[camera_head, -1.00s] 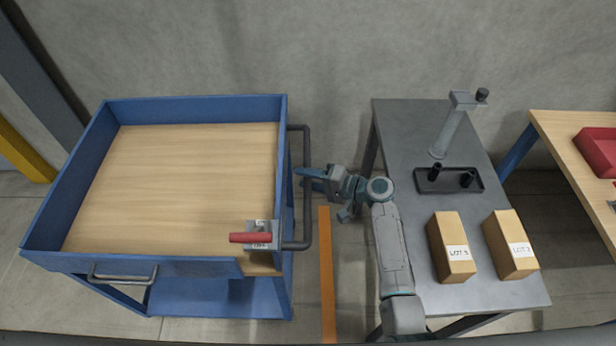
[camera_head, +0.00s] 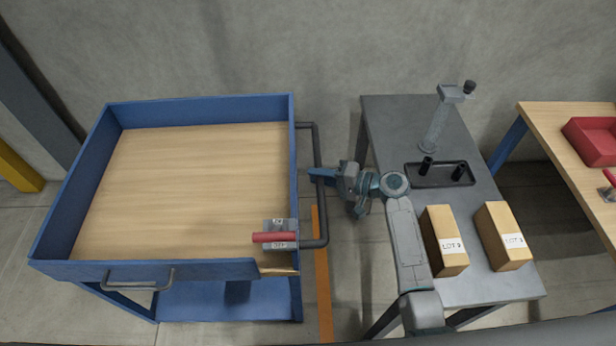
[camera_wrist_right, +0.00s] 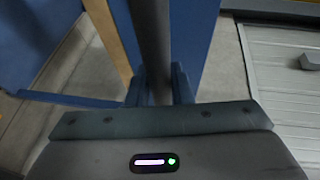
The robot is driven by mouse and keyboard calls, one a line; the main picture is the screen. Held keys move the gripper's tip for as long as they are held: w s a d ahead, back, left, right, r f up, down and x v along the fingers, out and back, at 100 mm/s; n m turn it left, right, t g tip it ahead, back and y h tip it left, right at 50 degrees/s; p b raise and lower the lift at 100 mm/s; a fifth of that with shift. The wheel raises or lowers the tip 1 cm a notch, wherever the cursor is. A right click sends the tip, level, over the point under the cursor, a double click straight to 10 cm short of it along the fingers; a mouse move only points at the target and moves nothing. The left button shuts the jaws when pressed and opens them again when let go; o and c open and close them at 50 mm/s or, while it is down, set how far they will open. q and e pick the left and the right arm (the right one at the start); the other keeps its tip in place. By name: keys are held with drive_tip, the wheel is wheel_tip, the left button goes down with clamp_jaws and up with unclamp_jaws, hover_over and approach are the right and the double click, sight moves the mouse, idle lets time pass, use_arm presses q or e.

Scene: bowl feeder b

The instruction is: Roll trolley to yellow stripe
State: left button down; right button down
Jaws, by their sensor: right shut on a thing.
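The trolley (camera_head: 45,245) is blue with a bare wooden deck and stands at the left. Its dark bar handle (camera_head: 320,225) sticks out on the right side. My right gripper (camera_head: 318,174) is shut on this handle; in the right wrist view its fingers (camera_wrist_right: 158,88) stand on either side of the dark bar (camera_wrist_right: 151,40). A red lever (camera_head: 272,237) sits on a metal plate at the trolley's near right corner. The yellow stripe (camera_head: 323,290), orange-looking here, runs along the floor just right of the trolley body, partly under the handle. My left gripper is out of view.
A grey table (camera_head: 395,115) stands right of the stripe, with two cardboard boxes (camera_head: 444,240), a black tray (camera_head: 440,183) and a post (camera_head: 436,125). A wooden bench (camera_head: 550,125) with a red bin (camera_head: 590,140) is farther right. A narrow floor gap separates trolley and table.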

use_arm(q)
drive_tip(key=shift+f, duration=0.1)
use_arm(e)
drive_tip(key=shift+a, duration=0.2)
drive_tip(key=c, duration=1.3)
unclamp_jaws()
drive_tip(key=shift+a, duration=0.2)
drive_tip(key=shift+d, duration=0.1)
